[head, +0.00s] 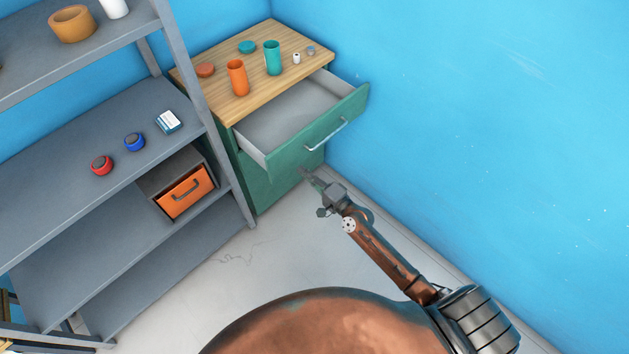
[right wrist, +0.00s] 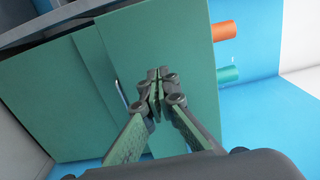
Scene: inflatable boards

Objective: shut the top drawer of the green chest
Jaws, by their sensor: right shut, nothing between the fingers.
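The green chest (head: 262,190) stands against the blue wall and has a wooden top. Its top drawer (head: 322,132) is pulled well out, with its pale, empty-looking inside showing and a silver bar handle (head: 327,132) on its green front. My right gripper (head: 304,172) is shut and empty, just in front of and below the drawer front in the head view. In the right wrist view its closed fingertips (right wrist: 158,74) point at the chest's green panels (right wrist: 165,40); I cannot tell whether they touch. My left gripper is not in view.
An orange cup (head: 237,78), a teal cup (head: 272,58) and small items stand on the chest top. A grey shelf unit (head: 95,130) with an orange-fronted box (head: 184,192) stands left of the chest. The pale floor (head: 270,250) in front is clear.

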